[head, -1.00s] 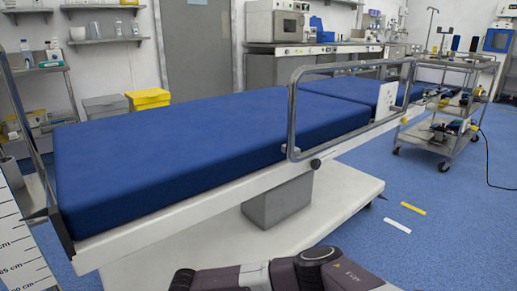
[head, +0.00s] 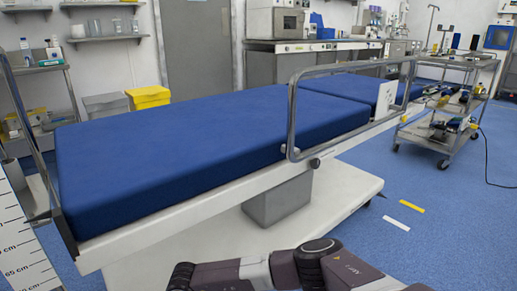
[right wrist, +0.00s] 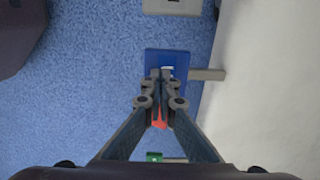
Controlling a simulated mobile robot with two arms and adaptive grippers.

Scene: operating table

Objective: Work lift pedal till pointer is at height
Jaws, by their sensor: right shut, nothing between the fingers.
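The operating table (head: 200,140) has a blue mattress and a pale frame. At its left end, a small dark pointer (head: 41,217) sticks out toward the white height scale (head: 22,245) with cm marks. I cannot read exactly which mark it meets. In the right wrist view, a blue pedal (right wrist: 180,58) with a white mark sits on a grey bar by the table's pale base. My right gripper (right wrist: 162,72) is shut and empty, its fingertips over the blue pedal; contact is unclear. They hide part of it. My left gripper is not in view.
In the right wrist view, a grey pedal (right wrist: 172,6) lies beyond, and a red part (right wrist: 159,123) and a green part (right wrist: 154,157) show nearer. A side rail (head: 291,120) stands on the table. A loaded trolley (head: 440,140) stands at right on open blue floor.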

